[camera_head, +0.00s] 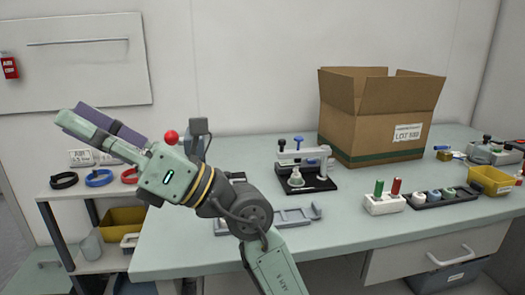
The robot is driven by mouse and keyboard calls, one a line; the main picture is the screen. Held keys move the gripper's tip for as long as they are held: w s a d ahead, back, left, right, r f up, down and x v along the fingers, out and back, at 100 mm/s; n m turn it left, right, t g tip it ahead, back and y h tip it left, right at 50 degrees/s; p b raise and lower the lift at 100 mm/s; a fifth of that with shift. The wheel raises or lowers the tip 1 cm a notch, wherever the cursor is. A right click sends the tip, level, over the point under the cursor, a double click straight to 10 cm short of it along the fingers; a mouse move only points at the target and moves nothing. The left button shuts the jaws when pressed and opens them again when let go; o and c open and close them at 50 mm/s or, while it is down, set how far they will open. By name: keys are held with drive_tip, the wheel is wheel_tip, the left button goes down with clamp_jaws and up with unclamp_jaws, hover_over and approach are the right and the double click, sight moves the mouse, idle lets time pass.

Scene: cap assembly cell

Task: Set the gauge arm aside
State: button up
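A fixture with a black base (322,183) stands on the bench near the carton. A pale grey horizontal arm (303,154) with blue knobs spans it above a whitish cap-like part (296,179); this looks like the gauge arm. My gripper (82,118) is raised at the left, in front of the wall and well away from the fixture, pointing up and left. A dark purple bar and a pale green bar lie close together at its end. I cannot tell whether these are fingers or something held.
An open carton (372,145) stands behind the fixture. A grey bracket (290,217) lies in front, partly hidden by my arm. A white block (384,204) with green and red pegs, a black peg rack (440,198) and a yellow bin (490,181) stand right. A shelf (75,190) holds coloured rings.

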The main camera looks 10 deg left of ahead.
drive_tip(key=w+d+f+m+t+h+b, duration=0.1)
drive_tip(key=w+d+f+m+t, duration=0.2)
drive_tip(key=w+t, duration=0.35)
drive_tip(key=w+d+f+m+t+h+b, duration=0.1)
drive_tip(key=w+d+f+m+t+h, duration=0.2)
drive_tip(key=w+t, duration=0.4)
drive_tip(key=m+t+h+b, duration=0.1)
drive_tip(key=m+t+h, duration=0.4)
drive_tip(key=t+h, duration=0.5)
approach(284, 141)
drive_tip(key=shift+g+h, duration=0.35)
drive_tip(key=shift+h, duration=0.05)
drive_tip(key=x, duration=0.3)
drive_tip(key=p+x, duration=0.1)
drive_tip(key=x, duration=0.3)
drive_tip(key=r+p+x, duration=0.1)
drive_tip(key=x, duration=0.3)
drive_tip(key=shift+s, duration=0.1)
clamp_jaws()
